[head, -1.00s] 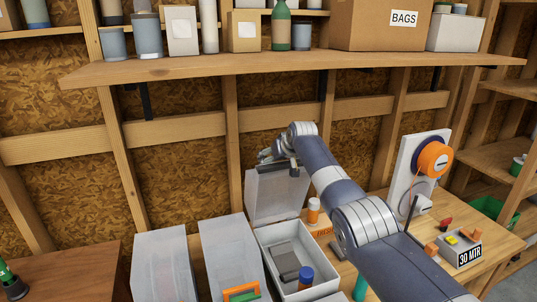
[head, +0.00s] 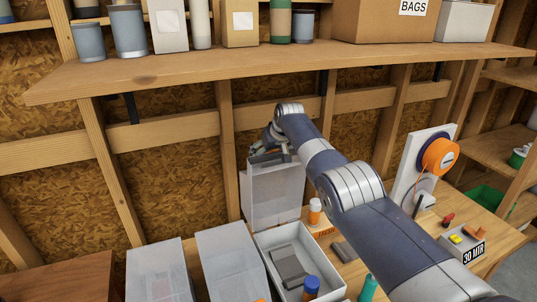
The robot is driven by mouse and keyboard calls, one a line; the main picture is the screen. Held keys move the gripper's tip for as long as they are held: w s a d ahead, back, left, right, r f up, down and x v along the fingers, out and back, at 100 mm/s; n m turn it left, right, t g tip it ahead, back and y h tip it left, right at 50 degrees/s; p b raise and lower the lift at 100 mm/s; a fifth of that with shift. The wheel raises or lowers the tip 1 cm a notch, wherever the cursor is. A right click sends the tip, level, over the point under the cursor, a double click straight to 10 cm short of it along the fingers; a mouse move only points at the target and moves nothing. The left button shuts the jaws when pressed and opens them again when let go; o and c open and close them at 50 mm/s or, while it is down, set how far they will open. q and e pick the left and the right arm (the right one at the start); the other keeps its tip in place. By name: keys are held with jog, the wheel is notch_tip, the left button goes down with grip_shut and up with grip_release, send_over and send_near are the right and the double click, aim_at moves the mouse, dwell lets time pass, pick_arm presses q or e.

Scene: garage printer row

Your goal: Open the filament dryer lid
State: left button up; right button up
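The filament dryer appears to be the open white box (head: 263,242) at the lower middle, with a grey block (head: 288,262) inside. Its translucent lid (head: 275,195) stands raised, nearly upright, at the box's back edge. My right gripper (head: 268,157) is at the lid's top edge, its arm reaching in from the lower right. The gripper seems to touch the lid, but its fingers are small and partly hidden, so I cannot tell whether they are closed on it. My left gripper is not in view.
Two translucent-lidded boxes (head: 232,264) stand left of the open one. An orange spool (head: 438,156) is at right. A loaded wooden shelf (head: 270,66) overhangs the bench.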

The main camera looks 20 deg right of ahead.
jog(key=o, duration=0.4)
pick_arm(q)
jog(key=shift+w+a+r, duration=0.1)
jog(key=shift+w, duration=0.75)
pick_arm(e)
jog(key=shift+s, duration=0.1)
jog(key=shift+s+r, duration=0.25)
jog(key=shift+r, duration=0.2)
jog(key=shift+v, duration=3.25)
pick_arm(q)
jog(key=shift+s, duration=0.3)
